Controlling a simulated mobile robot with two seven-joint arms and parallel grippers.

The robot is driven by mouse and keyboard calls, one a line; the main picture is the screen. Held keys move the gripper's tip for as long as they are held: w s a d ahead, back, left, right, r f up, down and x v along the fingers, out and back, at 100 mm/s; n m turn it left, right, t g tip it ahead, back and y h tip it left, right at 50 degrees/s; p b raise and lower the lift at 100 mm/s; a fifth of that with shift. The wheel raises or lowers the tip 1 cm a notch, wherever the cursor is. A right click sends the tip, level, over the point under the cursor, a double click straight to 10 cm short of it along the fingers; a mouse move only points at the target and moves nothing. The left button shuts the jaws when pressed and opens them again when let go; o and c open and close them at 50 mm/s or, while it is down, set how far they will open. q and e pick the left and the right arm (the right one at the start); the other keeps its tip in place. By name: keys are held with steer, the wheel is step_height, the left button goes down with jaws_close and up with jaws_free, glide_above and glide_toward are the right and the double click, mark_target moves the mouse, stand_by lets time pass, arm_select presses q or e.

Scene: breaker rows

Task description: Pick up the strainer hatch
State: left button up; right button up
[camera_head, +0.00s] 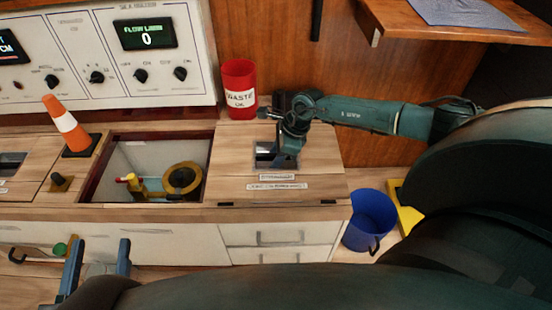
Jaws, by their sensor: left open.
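A light wooden panel (234,172) with a dark recessed pull and two small labels lies flat on the counter, right of an open well. It looks like the strainer hatch, but I cannot read its labels. My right gripper (277,162) points down at the recessed pull. Its fingertips are partly hidden, and I cannot tell if they grip anything. My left gripper (97,268) is open and empty, low at the left in front of the drawers, away from the panel.
The open well (140,157) holds a gold ring (182,179) and a red and yellow valve (134,183). An orange cone (66,126) stands at its left. A red waste oil cup (239,90) stands behind the panel. A blue bucket (370,220) is right of the drawers. A wooden shelf (400,22) overhangs upper right.

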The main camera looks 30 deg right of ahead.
steer(key=shift+f, duration=0.1)
jaws_close()
stand_by(1.1)
steer(key=shift+w+r, duration=0.1)
steer(key=shift+r, duration=0.1)
